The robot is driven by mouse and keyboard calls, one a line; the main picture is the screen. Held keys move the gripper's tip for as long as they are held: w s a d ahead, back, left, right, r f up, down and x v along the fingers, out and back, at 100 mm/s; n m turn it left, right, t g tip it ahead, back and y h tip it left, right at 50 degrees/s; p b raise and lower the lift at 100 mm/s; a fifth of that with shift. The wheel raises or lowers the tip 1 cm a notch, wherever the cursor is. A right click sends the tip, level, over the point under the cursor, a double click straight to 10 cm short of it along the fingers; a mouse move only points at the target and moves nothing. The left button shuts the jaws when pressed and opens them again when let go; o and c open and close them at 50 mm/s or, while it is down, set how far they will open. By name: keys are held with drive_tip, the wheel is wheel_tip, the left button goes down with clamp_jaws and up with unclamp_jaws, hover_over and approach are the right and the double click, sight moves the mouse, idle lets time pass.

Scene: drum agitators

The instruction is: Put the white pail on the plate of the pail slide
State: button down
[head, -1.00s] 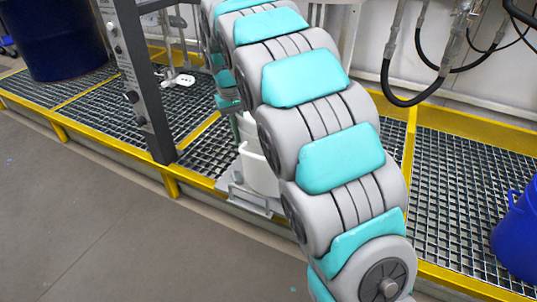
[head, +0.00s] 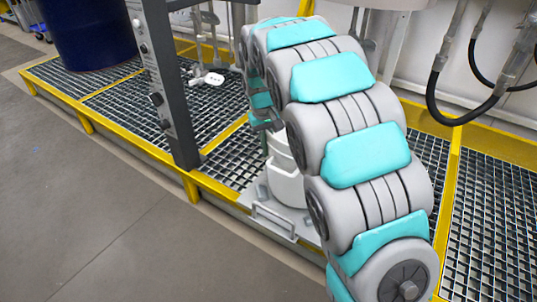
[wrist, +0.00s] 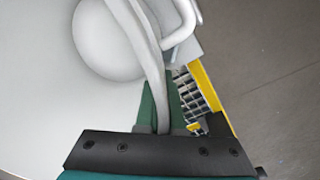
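The white pail (head: 286,187) is in the middle of the head view, partly hidden behind my arm. It is over the grey plate of the pail slide (head: 262,205), which has a loop handle at its front edge. I cannot tell whether its base touches the plate. In the wrist view, the pail (wrist: 45,80) fills the left side, and its pale bail runs down between the two green fingers of my gripper (wrist: 160,112). The fingers sit close on both sides of the bail. In the head view my gripper is mostly hidden by my arm.
A yellow-edged grating platform (head: 110,97) runs along the wall. A grey post (head: 170,85) with controls stands left of the pail. A dark blue drum (head: 90,30) is at the back left. Black hoses (head: 455,118) hang at the right. The floor in front is clear.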

drive_tip(key=shift+f, duration=1.35)
drive_tip(key=c, duration=1)
unclamp_jaws()
drive_tip(key=shift+c, duration=0.2)
